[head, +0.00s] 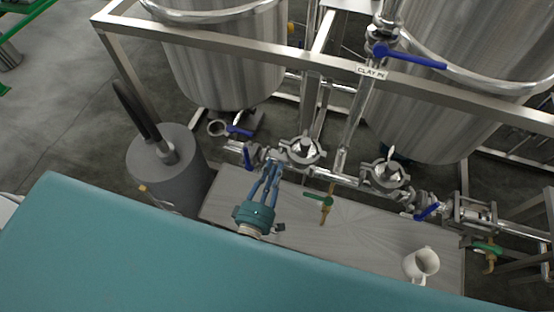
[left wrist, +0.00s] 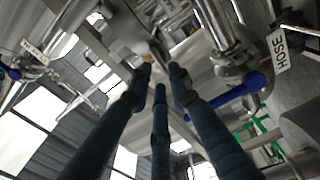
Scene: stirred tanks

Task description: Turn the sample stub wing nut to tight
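My left gripper (head: 271,166), with three blue fingers, reaches up over the bench to the pipe run. Its fingertips are at or just in front of a clamped pipe joint (head: 275,158), beside a blue-handled valve (head: 249,158). In the left wrist view the fingertips (left wrist: 160,75) stand apart with a narrow gap between them. A small metal part (left wrist: 155,48) shows just past the tips; I cannot tell whether it is the wing nut or whether they touch it. No label for the sample stub is readable. My right gripper is not in view.
Two steel tanks (head: 225,60) stand behind a metal frame rail (head: 330,62). A green-handled tap (head: 319,199) hangs from the pipe run. A grey cylinder (head: 165,170) stands left. A HOSE label (left wrist: 279,49) shows in the wrist view.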

